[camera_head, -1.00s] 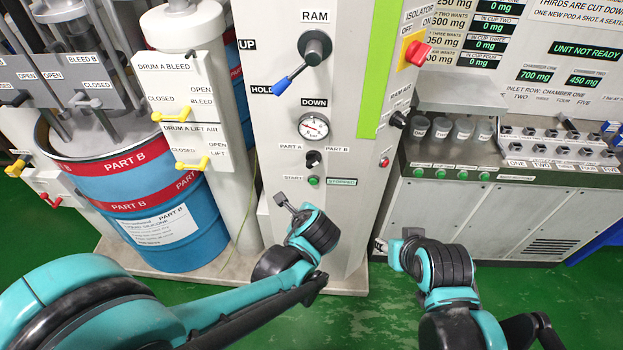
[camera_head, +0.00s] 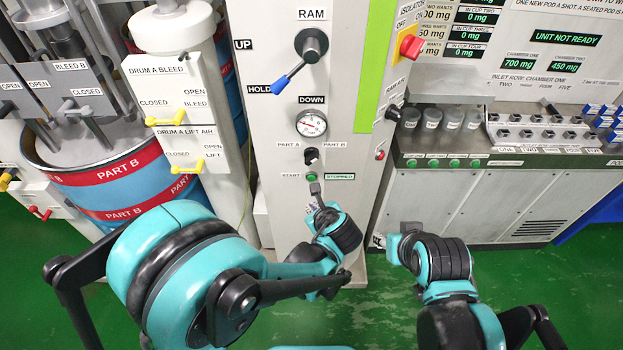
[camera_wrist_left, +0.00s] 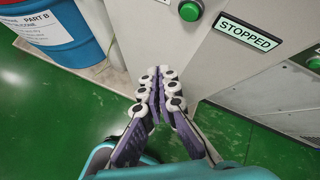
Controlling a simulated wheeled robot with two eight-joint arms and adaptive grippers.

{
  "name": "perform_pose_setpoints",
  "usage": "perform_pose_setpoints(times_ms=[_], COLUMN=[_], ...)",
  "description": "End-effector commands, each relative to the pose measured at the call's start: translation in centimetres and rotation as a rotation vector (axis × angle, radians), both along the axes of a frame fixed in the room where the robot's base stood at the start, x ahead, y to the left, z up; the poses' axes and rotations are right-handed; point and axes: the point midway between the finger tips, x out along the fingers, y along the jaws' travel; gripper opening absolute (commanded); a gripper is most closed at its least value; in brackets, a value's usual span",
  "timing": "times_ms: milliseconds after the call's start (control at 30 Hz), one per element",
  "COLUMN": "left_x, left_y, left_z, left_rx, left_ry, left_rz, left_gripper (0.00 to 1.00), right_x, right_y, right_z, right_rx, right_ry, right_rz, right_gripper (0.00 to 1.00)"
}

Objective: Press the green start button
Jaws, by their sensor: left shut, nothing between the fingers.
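My left gripper (camera_head: 315,188) is just below the button in the head view. In the left wrist view its fingers (camera_wrist_left: 157,72) are shut and empty, with their tips below the button and apart from it. My right gripper (camera_head: 408,228) is low in front of the right cabinet; its fingers are too unclear to judge.
Above the button are a black selector knob (camera_head: 311,155), a gauge (camera_head: 311,123) and the blue-tipped RAM lever (camera_head: 290,77). A red isolator knob (camera_head: 411,46) is at upper right. The blue PART B drum (camera_head: 120,190) stands left. Green floor (camera_head: 330,325) is open in front.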

Motion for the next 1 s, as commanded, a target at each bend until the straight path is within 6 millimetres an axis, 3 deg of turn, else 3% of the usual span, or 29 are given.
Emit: perform_pose_setpoints(times_ms=[300,500,1000], left_x=[4.6,6.4,6.9], left_y=[0.1,0.0,0.0], left_z=[0.0,0.0,0.0], left_rx=[0.000,0.000,0.000], left_ry=[-0.001,0.000,0.000], left_rz=[0.002,0.000,0.000], left_gripper=[0.00,0.00,0.00], right_x=[0.0,0.0,0.0], right_y=[0.0,0.0,0.0], right_z=[0.4,0.1,0.1], right_rx=[0.000,0.000,0.000], right_ry=[0.000,0.000,0.000], right_rz=[0.000,0.000,0.000], right_gripper=[0.40,0.40,0.40])
